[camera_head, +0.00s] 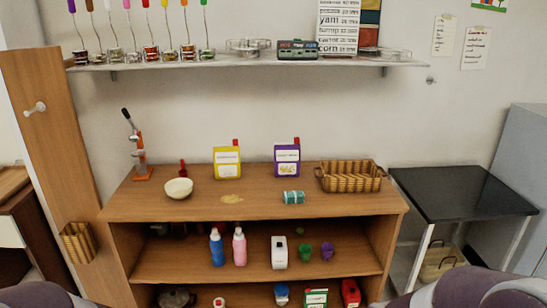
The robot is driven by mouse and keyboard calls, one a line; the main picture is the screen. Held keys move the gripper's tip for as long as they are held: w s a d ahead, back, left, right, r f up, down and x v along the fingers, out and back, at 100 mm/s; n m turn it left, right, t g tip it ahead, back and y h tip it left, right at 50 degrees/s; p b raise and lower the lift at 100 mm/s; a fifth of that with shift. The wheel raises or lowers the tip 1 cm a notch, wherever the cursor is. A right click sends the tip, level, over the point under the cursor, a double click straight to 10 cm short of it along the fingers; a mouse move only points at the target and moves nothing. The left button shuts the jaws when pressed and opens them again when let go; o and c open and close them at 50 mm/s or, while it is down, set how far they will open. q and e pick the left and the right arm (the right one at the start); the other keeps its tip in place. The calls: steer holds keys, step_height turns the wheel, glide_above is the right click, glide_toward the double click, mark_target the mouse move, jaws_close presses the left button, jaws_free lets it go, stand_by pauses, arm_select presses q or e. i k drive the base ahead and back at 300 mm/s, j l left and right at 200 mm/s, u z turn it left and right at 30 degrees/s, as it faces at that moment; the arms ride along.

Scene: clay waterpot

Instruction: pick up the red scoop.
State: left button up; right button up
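A small red upright object (183,168), which looks like the red scoop, is on the wooden shelf top just behind a cream bowl (179,188). Its lower part is partly hidden by the bowl and its exact shape is too small to tell. Red pieces also stick up at the top of the yellow box (227,164) and the purple box (287,161); I cannot tell what they are. Neither of my grippers is in view; only rounded parts of my arms show at the bottom corners.
The wooden shelf unit (150,205) also carries an orange-based press (141,165), a teal roll (293,197) and a wicker basket (350,178). Bottles and cups stand on the shelf below. A black table (465,192) is at the right. The front left of the top is clear.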

mark_target(182, 173)
steer(key=i+j+z, duration=0.15)
steer(key=i, duration=0.45)
steer(key=i+j+z, duration=0.15)
steer(key=i+j, duration=0.15)
steer(key=i, duration=0.3)
steer(key=i+j+z, duration=0.15)
steer(key=i+j, duration=0.2)
steer(key=i, duration=0.2)
steer(key=i+j+z, duration=0.15)
steer(key=i+j, duration=0.25)
steer(key=i, duration=0.15)
